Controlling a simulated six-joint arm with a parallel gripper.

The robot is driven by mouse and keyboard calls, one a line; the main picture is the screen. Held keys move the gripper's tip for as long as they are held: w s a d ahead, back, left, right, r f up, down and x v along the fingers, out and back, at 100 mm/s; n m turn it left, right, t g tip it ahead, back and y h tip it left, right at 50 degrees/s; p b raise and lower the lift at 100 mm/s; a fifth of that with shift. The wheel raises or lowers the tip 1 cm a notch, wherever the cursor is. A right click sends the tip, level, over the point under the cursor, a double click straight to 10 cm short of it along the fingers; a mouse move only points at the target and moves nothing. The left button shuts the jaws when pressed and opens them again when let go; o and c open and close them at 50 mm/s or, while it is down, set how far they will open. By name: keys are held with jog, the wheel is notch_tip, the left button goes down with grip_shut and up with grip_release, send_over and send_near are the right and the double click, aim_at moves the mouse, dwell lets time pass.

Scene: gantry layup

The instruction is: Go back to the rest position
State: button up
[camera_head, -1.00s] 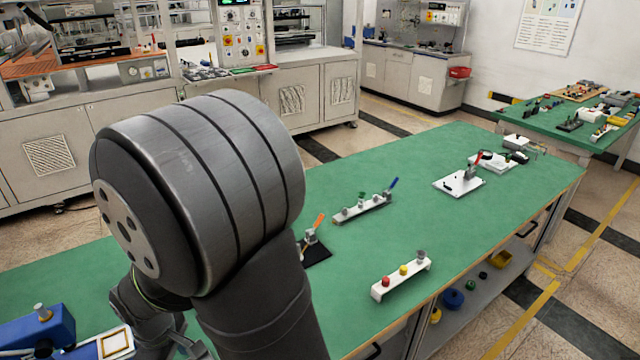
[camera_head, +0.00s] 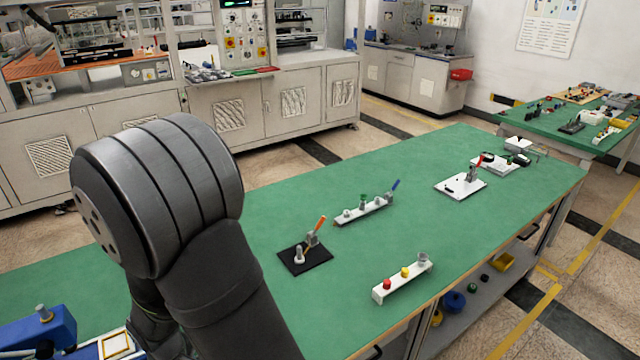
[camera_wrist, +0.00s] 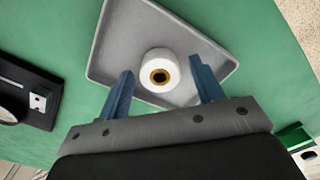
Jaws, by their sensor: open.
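My gripper (camera_wrist: 162,68) shows in the wrist view with its two blue fingers spread apart and nothing held between them. A white roll or spool (camera_wrist: 158,76) with a gold-rimmed dark hole stands in a grey tray (camera_wrist: 104,62). The roll appears between and beyond the fingertips; the gap to it is hard to judge. In the head view my gripper is hidden behind my own arm, and neither the roll nor the tray shows there.
On the green table (camera_head: 400,240) are a black lever base (camera_head: 293,261), a green-button bar (camera_head: 352,215), a red-and-yellow-button bar (camera_head: 400,285) and a white lever plate (camera_head: 452,190). A blue device (camera_head: 40,325) is at lower left.

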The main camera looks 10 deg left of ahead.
notch_tip(320, 180, up, 4)
jog(key=shift+f, duration=0.1)
jog(key=w+d+r, duration=0.6)
jog(key=d+r, duration=0.1)
jog(key=d, duration=0.3)
jog(key=w+a+n, duration=0.1)
jog(key=a, duration=0.7)
jog(key=w+a+n, duration=0.1)
jog(key=a, duration=0.8)
jog(key=w+a+n, duration=0.1)
jog(key=a, duration=0.7)
jog(key=shift+a+n, duration=0.3)
jog(key=shift+n, duration=0.1)
jog(key=shift+s+a+f, duration=0.25)
jog(key=shift+a+f, duration=0.05)
